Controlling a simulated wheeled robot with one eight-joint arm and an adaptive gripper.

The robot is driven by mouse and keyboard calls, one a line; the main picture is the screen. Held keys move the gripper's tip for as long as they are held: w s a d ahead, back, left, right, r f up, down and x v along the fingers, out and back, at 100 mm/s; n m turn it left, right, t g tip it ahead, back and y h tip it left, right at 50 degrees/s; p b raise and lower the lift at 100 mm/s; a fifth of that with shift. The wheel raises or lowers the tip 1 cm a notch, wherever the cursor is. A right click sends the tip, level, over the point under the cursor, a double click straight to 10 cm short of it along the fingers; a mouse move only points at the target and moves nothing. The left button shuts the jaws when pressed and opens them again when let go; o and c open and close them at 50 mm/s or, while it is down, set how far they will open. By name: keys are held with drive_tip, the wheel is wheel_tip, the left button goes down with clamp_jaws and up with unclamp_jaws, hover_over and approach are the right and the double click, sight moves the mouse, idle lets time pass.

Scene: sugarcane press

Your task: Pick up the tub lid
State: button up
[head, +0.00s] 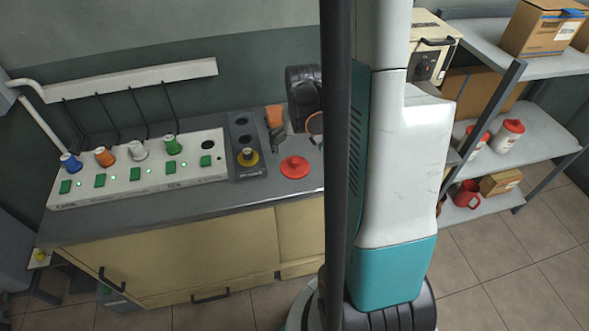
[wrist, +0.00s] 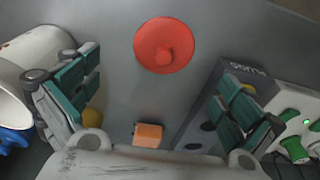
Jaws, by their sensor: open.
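The tub lid is a round red disc with a raised knob. It lies flat on the grey counter in the head view (head: 295,167) and shows at the top centre of the wrist view (wrist: 164,45). My gripper (wrist: 158,78) is open and empty, its green-padded fingers spread wide to the left and right below the lid in the wrist picture. In the head view my gripper is partly hidden by my own column and arm, above the counter just behind the lid. The fingers appear apart from the lid.
An orange block (wrist: 148,134) and a white round container (wrist: 30,62) are near my gripper. Shelves (head: 540,135) stand right.

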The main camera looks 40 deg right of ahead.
sight(295, 161)
drive_tip(key=f+b, duration=0.1)
drive_tip(key=f, duration=0.1)
drive_tip(key=f+b, duration=0.1)
drive_tip(key=f, duration=0.1)
drive_tip(key=w+f+b, duration=0.1)
drive_tip(key=f, duration=0.2)
drive_tip(key=shift+w+d+f, duration=0.1)
drive_tip(key=c, duration=1.3)
